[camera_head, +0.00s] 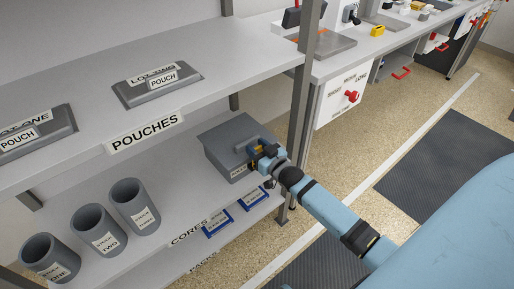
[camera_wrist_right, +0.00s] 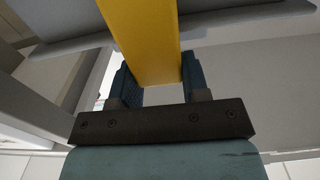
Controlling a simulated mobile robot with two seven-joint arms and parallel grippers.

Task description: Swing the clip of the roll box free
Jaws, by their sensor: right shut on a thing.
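The grey roll box (camera_head: 228,135) sits on the lower shelf at its right end, its lid down. Its yellow clip (camera_head: 256,149) is on the front side and is mostly covered by my right gripper in the head view. In the right wrist view the clip is a broad yellow bar (camera_wrist_right: 145,40) running down between the two dark fingers. My right gripper (camera_head: 261,152) is at the front of the box and shut on the clip; its fingers also show in the wrist view (camera_wrist_right: 160,84). My left gripper is not in view.
Three grey cups (camera_head: 93,228) stand on the lower shelf at left. Blue-framed label holders (camera_head: 219,224) are below the box. A grey upright post (camera_head: 300,110) stands close right of the box. Two pouch trays (camera_head: 158,85) lie on the upper shelf, above and left.

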